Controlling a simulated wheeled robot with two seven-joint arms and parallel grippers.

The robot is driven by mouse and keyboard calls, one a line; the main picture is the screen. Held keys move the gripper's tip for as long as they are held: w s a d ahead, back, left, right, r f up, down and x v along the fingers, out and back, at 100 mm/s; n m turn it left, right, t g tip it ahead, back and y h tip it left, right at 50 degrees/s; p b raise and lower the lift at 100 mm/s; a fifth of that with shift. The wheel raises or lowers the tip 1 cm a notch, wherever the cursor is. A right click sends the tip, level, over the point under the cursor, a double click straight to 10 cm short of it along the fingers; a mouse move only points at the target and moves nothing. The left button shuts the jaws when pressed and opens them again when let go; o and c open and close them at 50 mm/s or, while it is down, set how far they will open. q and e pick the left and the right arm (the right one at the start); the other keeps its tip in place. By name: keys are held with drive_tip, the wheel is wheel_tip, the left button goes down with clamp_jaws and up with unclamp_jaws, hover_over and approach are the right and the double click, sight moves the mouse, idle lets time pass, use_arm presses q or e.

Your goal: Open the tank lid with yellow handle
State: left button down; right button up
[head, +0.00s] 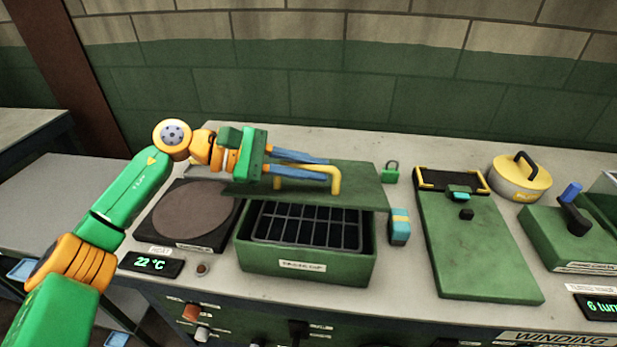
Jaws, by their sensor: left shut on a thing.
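The green tank (308,262) stands on the bench in the middle of the head view, with a dark divided rack (308,226) showing inside it. Its flat green lid (355,193) is raised and sits back above the tank, leaving the front of the opening uncovered. The yellow handle (335,180) stands on the lid. My left gripper (322,168) reaches in from the left, its blue fingers shut on the yellow handle. Whether the lid's back edge touches the tank is hidden. My right gripper is not in view.
A round hotplate (192,210) with a 22 °C display (152,264) is left of the tank. Farther right are a green board (478,250) and a yellow lidded pot (520,180).

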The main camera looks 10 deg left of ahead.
use_arm(q)
drive_tip(key=w+r+p, duration=0.1)
drive_tip(key=r, duration=0.1)
drive_tip(key=w+r, duration=0.1)
drive_tip(key=shift+w+r+p, duration=0.15)
drive_tip(key=shift+r+p, duration=0.2)
drive_tip(key=shift+p, duration=0.05)
drive_tip(key=shift+w+r+p, duration=0.6)
drive_tip(key=shift+w, duration=0.15)
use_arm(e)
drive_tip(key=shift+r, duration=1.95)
use_arm(q)
drive_tip(key=c, duration=1)
unclamp_jaws()
drive_tip(key=shift+o, duration=0.8)
drive_tip(key=shift+w+f, duration=0.1)
drive_tip(key=shift+w, duration=0.05)
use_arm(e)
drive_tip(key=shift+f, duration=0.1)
use_arm(q)
drive_tip(key=b+v, duration=0.2)
drive_tip(key=v, duration=0.5)
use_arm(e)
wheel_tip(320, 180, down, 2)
